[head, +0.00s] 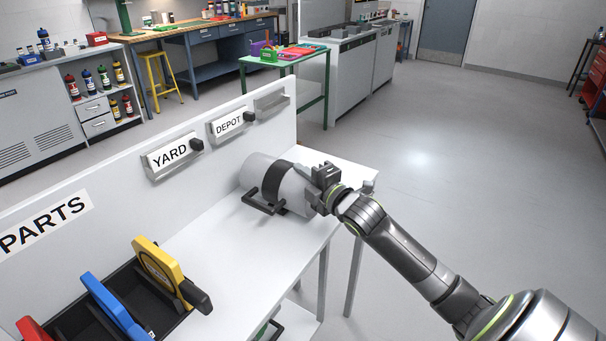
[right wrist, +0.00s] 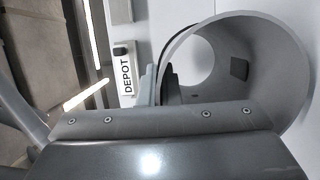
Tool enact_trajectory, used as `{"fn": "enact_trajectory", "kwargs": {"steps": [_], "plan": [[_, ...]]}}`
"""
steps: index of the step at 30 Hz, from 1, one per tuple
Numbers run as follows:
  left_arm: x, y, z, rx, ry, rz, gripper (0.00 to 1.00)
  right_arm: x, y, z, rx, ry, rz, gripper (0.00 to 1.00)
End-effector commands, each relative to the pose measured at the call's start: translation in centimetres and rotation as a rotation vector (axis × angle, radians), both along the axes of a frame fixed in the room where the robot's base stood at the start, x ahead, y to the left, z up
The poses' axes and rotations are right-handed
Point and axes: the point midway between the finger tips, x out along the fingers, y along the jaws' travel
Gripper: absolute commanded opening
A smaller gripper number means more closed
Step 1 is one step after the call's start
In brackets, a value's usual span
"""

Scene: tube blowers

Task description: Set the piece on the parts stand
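A light grey tube (head: 297,186) with a dark band (head: 277,182) lies on the white bench against its back panel. My right gripper (head: 324,176) is at the tube's right end. The finger gap is hidden, so I cannot tell whether anything is held. Below the PARTS sign (head: 43,224), a black stand (head: 163,318) holds yellow (head: 155,262), blue (head: 108,300) and red (head: 32,329) pieces. My left gripper is out of view.
YARD (head: 170,157) and DEPOT (head: 229,124) signs, each with a black knob, sit on the back panel. A black handle (head: 258,204) projects in front of the tube. The white bench top (head: 235,245) is clear between stand and tube.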

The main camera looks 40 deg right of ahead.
Motion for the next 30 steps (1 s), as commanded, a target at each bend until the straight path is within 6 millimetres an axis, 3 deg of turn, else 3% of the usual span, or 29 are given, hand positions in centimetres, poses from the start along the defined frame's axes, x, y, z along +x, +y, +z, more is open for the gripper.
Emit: {"fn": "enact_trajectory", "kwargs": {"steps": [11, 15, 17, 27, 30], "plan": [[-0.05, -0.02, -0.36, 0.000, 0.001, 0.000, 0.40, 0.02, 0.05, -0.42, -0.002, -0.005, 0.002, 0.00], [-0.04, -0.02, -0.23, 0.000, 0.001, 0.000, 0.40, 0.01, 0.00, -0.39, -0.002, -0.001, 0.000, 0.21], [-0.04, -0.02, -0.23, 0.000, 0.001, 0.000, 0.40, 0.01, 0.00, -0.39, -0.002, -0.001, 0.000, 0.25], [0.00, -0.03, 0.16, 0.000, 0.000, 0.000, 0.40, 0.01, 0.00, 0.10, -0.002, -0.002, 0.001, 0.25], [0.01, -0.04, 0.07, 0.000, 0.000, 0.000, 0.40, -0.96, -0.14, -0.13, -0.004, 0.001, 0.000, 0.25]]}}
